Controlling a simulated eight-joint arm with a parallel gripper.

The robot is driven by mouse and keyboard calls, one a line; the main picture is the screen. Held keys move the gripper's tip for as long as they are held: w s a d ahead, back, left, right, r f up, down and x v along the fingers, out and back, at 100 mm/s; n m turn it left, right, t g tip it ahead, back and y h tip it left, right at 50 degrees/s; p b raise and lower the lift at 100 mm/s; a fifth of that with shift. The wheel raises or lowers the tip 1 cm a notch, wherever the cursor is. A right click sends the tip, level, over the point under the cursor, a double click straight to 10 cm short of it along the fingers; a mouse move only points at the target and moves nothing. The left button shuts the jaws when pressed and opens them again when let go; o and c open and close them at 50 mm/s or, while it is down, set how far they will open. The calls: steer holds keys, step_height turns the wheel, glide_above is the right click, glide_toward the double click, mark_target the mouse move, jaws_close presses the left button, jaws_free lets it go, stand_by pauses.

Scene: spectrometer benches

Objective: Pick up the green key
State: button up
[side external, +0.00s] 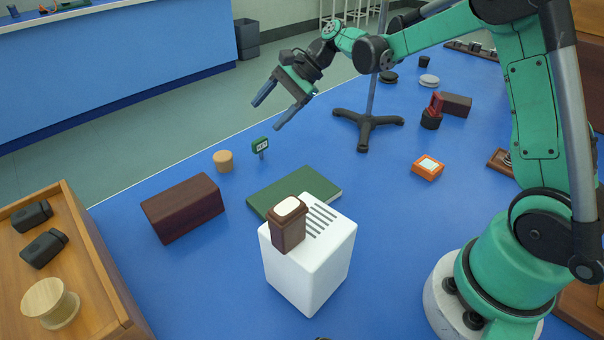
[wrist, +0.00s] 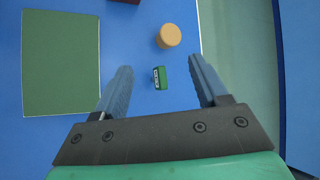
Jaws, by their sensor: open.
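The green key (side external: 260,145) stands upright on the blue bench near its far edge, with a green head bearing a pale label. In the wrist view the key (wrist: 160,77) lies between the lines of my two fingers, a little beyond their tips. My gripper (side external: 267,108) is open and empty, raised above the bench. In the side view its fingers point down and left, above the key. In the wrist view my gripper (wrist: 159,78) has its fingers spread wide on either side.
A wooden cylinder (side external: 223,161) stands close beside the key. A green book (side external: 318,182), a dark red-brown block (side external: 183,207) and a white box (side external: 327,264) with a brown item (side external: 287,229) on top are nearby. A stand's black foot (side external: 368,122) is to the right.

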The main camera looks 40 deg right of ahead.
mark_target(268, 145)
steer(key=w+d+f+m+y, duration=0.1)
steer(key=f+m, duration=0.1)
steer(key=w+d+f+m+y, duration=0.1)
steer(key=f+m+y, duration=0.1)
steer(key=f, duration=0.1)
steer(key=d+f+m+y, duration=0.1)
steer(key=f+m, duration=0.1)
steer(key=f, duration=0.1)
steer(key=shift+w+d+f+y, duration=0.2)
steer(key=shift+w+d+y, duration=0.1)
steer(key=shift+w+d, duration=0.1)
steer(key=shift+s+f+m, duration=0.1)
steer(key=shift+f+m, duration=0.2)
steer(key=shift+f, duration=0.2)
steer(key=shift+x, duration=2.7)
steer(key=shift+r, duration=0.1)
steer(key=shift+c, duration=0.2)
jaws_close()
